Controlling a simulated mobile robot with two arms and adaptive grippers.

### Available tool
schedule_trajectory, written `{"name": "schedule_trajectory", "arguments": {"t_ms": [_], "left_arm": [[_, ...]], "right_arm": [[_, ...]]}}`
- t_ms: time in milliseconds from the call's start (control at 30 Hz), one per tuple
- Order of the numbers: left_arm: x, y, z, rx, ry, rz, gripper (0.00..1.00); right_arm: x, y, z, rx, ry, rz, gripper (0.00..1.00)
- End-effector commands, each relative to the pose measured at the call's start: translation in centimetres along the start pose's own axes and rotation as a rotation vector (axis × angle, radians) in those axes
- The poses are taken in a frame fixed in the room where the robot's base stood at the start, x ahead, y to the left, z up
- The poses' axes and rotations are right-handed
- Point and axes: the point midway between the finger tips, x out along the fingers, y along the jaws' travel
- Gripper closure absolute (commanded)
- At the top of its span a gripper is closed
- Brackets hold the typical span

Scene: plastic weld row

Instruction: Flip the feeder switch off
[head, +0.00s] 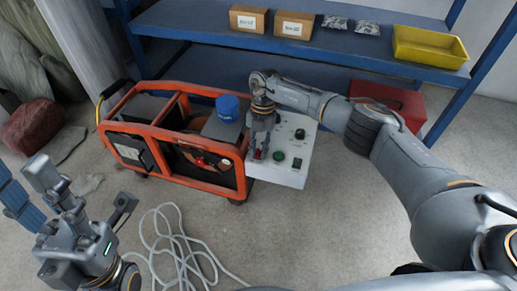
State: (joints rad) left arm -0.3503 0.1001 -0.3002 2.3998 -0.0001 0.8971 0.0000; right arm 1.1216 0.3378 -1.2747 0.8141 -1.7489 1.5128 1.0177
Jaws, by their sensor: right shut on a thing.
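The white control panel (288,179) is on the right end of an orange-framed machine (197,180). My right gripper (260,155) points down at the left part of this panel. Its fingers are shut on a small red switch (258,155), which I take for the feeder switch; they hide most of it, and I cannot tell its position. A green button (279,155), a black switch (297,163) and a black knob (300,133) are to its right on the panel. My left gripper (85,187) is open and empty at lower left, away from the machine.
A blue shelf (365,55) behind bears two cardboard boxes (247,19), two small bags and a yellow tray (428,46). A red case (395,100) is under it. A pale cable (175,245) lies coiled on the floor. The floor right of the panel is clear.

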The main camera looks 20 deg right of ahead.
Motion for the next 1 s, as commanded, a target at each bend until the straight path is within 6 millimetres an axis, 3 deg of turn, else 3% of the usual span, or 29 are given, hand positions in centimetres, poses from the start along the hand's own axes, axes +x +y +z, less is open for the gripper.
{"name": "schedule_trajectory", "arguments": {"t_ms": [33,67,167,567,1000], "left_arm": [[0.0,0.0,0.0,0.0,-0.001,0.0,0.6],[0.0,0.0,0.0,0.0,-0.001,0.0,0.6],[0.0,0.0,0.0,0.0,-0.001,0.0,0.6],[0.0,0.0,0.0,0.001,-0.002,0.0,0.6],[0.0,0.0,0.0,0.001,-0.002,0.0,0.6]], "right_arm": [[0.0,-0.1,0.0,0.001,0.0,-0.001,1.0],[0.0,-0.1,0.0,0.001,0.0,-0.001,0.75],[0.0,-0.1,0.0,0.001,0.0,-0.001,0.57],[-0.8,0.0,0.1,0.0,-0.002,0.001,0.57],[-9.3,0.0,0.1,0.002,-0.003,0.002,0.57]]}}
